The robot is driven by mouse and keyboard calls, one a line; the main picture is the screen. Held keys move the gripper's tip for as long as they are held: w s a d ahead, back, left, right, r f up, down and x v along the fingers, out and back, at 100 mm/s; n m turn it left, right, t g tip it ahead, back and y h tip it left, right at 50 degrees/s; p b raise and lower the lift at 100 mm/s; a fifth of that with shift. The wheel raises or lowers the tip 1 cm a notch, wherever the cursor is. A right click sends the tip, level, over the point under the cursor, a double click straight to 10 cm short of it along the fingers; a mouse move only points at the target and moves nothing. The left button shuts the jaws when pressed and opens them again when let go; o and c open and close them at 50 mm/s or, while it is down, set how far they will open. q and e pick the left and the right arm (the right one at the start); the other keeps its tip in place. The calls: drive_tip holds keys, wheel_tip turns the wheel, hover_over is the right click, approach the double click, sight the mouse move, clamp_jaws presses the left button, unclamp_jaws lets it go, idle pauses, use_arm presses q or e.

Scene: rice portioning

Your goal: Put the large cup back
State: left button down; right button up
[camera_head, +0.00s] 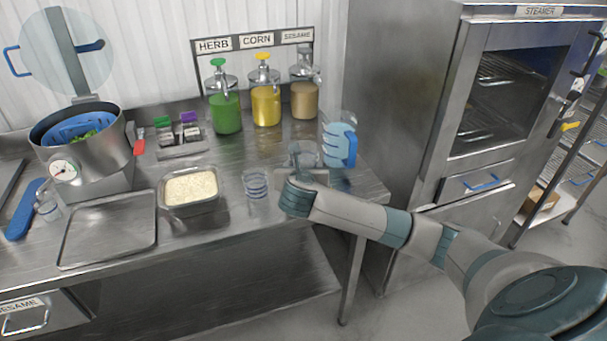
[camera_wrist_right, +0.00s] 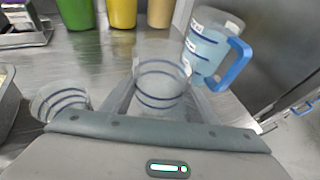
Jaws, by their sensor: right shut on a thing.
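The large cup (camera_head: 304,153), clear with dark blue rings, is between the fingers of my right gripper (camera_head: 306,174) near the right end of the steel counter. My right gripper is shut on it. In the right wrist view the cup (camera_wrist_right: 160,82) looks upright between the two fingers, and its lower part is partly hidden by the gripper body. I cannot tell whether its base touches the counter. Another clear ringed cup (camera_head: 256,184) stands to its left on the counter; it also shows in the right wrist view (camera_wrist_right: 62,100). My left gripper is not in view.
A measuring jug (camera_head: 340,146) with a blue handle stands close right of the held cup. Green, yellow and tan dispensers (camera_head: 266,100) stand behind. A rice pan (camera_head: 190,204), tray (camera_head: 108,228) and pot (camera_head: 100,155) are to the left. The steamer (camera_head: 400,110) is right.

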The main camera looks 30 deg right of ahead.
drive_tip(key=shift+w+d+f, duration=0.15)
drive_tip(key=shift+w+f, duration=0.1)
drive_tip(key=shift+w, duration=0.1)
drive_tip(key=shift+f, duration=0.1)
drive_tip(key=shift+f+p, duration=0.5)
drive_tip(key=shift+f, duration=1.4)
drive_tip(key=shift+f, duration=0.1)
drive_tip(key=o, duration=1.1)
drive_tip(key=shift+o, duration=0.2)
drive_tip(key=shift+s, duration=0.1)
drive_tip(key=b+v, duration=0.1)
drive_tip(key=v, duration=1.1)
